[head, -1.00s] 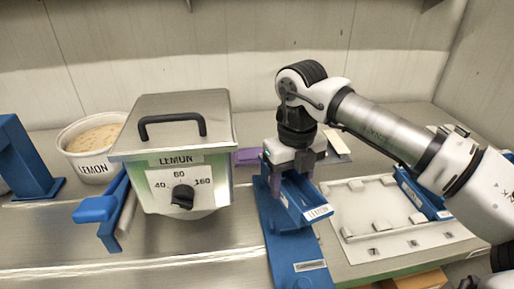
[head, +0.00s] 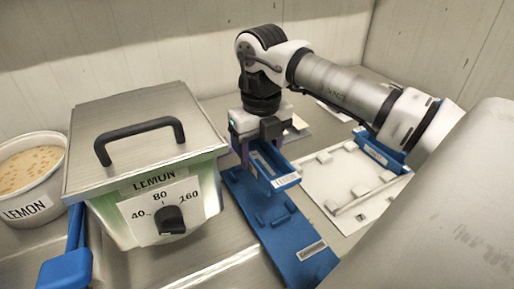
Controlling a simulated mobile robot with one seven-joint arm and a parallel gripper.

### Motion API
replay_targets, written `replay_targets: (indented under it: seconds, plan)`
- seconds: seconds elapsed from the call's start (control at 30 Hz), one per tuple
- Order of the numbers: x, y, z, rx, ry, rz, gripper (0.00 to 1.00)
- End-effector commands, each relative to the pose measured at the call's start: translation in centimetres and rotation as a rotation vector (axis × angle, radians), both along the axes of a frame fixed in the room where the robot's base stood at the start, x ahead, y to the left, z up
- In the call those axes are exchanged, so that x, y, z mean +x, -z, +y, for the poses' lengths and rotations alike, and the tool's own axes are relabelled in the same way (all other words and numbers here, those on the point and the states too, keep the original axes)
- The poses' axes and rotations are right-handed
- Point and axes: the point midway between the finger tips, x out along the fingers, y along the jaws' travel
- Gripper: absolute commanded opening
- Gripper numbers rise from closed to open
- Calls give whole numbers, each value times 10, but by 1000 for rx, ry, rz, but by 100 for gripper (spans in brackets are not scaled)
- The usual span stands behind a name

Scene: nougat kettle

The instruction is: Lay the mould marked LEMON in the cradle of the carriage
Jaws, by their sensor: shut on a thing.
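My gripper (head: 259,150) is shut on a blue mould (head: 268,166), a trough with a white label on its near end. The label's lettering is too small to read surely now. The mould is over the far part of the blue carriage (head: 308,264), toward its right side. Low blue blocks of the carriage's cradle (head: 275,213) show bare in front of the mould. I cannot tell whether the mould touches the carriage. The fingers hide part of the mould's far end.
A steel-lidded kettle (head: 150,130) marked LEMON, with a black dial, stands close on the left.

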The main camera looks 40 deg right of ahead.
Motion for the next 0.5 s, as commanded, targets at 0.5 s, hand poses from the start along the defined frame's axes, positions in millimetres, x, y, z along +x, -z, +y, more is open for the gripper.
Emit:
replay_targets:
  seconds: [0.5]
  plan:
    - [0, 64, 0, 0, 0, 0, 23]
